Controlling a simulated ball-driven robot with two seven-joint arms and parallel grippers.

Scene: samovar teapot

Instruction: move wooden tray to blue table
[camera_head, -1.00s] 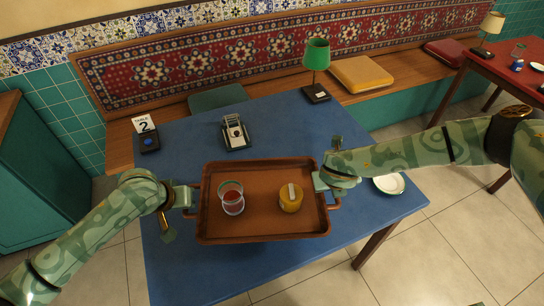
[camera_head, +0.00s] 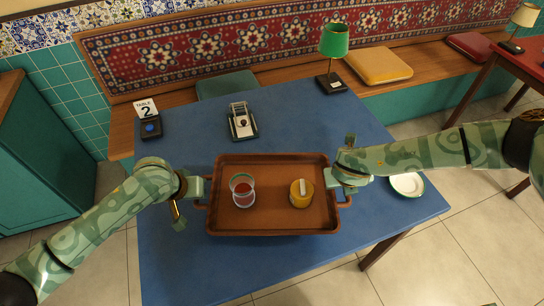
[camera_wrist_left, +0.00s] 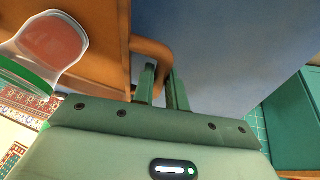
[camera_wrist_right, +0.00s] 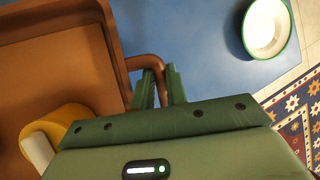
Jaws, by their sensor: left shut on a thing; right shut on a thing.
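The brown wooden tray (camera_head: 273,223) is over the front half of the blue table (camera_head: 190,273) in the head view; I cannot tell whether it touches the tabletop. It carries a glass of red drink (camera_head: 242,190) and a yellow pot with a pale handle (camera_head: 301,194), both upright. My left gripper (camera_head: 205,192) is shut on the tray's left handle, which also shows in the left wrist view (camera_wrist_left: 150,50). My right gripper (camera_head: 336,183) is shut on the right handle, seen in the right wrist view (camera_wrist_right: 148,62).
A green lamp (camera_head: 333,55), a small dark-based device (camera_head: 242,122) and a table number sign (camera_head: 149,118) stand at the table's back. A white plate (camera_head: 407,185) lies right of the tray. The table between tray and device is clear.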

